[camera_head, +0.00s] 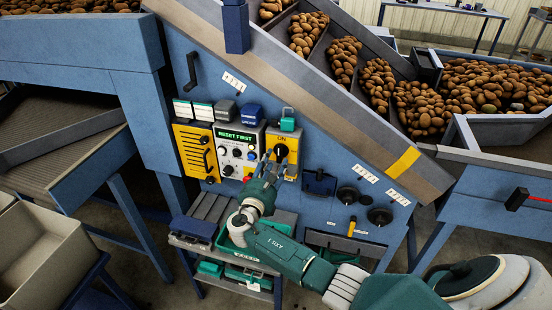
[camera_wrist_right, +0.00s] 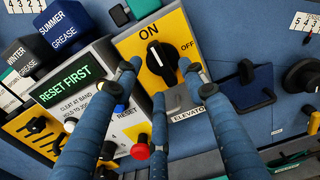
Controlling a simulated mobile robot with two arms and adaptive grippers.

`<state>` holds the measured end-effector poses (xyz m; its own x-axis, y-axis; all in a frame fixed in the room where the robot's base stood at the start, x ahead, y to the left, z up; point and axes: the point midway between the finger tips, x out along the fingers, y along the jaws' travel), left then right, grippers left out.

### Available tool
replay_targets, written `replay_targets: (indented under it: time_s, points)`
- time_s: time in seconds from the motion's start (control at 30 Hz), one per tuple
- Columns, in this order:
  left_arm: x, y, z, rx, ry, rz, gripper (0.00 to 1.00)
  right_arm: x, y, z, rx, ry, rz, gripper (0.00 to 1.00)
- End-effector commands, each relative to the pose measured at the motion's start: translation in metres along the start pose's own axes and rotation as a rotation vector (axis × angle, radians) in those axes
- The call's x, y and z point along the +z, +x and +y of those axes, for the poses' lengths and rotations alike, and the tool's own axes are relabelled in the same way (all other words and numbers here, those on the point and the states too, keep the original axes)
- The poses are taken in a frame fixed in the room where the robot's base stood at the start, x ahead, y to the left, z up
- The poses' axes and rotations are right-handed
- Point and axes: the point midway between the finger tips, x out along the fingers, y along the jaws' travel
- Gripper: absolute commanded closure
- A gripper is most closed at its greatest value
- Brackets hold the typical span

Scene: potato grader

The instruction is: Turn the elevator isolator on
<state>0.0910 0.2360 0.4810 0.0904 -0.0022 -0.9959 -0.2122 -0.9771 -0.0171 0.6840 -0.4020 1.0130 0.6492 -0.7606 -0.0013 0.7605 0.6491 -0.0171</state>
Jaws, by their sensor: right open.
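The elevator isolator is a yellow panel (camera_head: 291,141) with a black rotary knob, in the middle of the blue machine side. In the right wrist view the knob (camera_wrist_right: 160,62) sits between the "ON" mark above and the "OFF" mark at right; its white line points up toward "ON". A label starting "ELEVATO" is partly hidden below it. My right gripper (camera_head: 270,164) is in front of the panel. In the wrist view its blue fingers (camera_wrist_right: 164,78) are open and spread around the knob's lower part; contact cannot be told. My left gripper is not in view.
Left of the isolator is a control box (camera_head: 238,150) with a green "RESET FIRST" display and buttons. Grease blocks (camera_wrist_right: 65,30) stand above it. A dark blue bracket (camera_head: 319,183) and black round knobs (camera_head: 347,194) are at right. A shelf with green trays (camera_head: 254,248) stands below.

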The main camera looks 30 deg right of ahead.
Motion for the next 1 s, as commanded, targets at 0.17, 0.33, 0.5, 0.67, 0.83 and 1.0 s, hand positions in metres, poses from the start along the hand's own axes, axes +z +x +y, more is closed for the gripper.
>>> replay_targets:
  time_s: [0.17, 0.33, 0.5, 0.67, 0.83, 1.0]
  points:
    - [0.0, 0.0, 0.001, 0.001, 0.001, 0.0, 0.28, -0.001, -0.041, 0.0, 0.002, 0.002, 0.003, 0.58]
    - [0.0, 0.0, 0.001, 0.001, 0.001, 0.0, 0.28, -0.001, -0.07, 0.0, 0.002, 0.0, 0.003, 0.58]
    - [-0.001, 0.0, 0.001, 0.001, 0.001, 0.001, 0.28, -0.001, -0.084, 0.0, 0.001, -0.001, 0.001, 0.58]
    - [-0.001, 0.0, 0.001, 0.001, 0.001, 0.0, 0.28, -0.001, -0.086, 0.0, 0.0, -0.002, 0.001, 0.58]
    - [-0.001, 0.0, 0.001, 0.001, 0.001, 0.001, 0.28, -0.001, -0.086, 0.0, 0.0, -0.001, 0.001, 0.58]
    - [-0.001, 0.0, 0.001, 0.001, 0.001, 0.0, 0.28, -0.001, -0.086, 0.0, 0.0, -0.001, 0.001, 0.58]
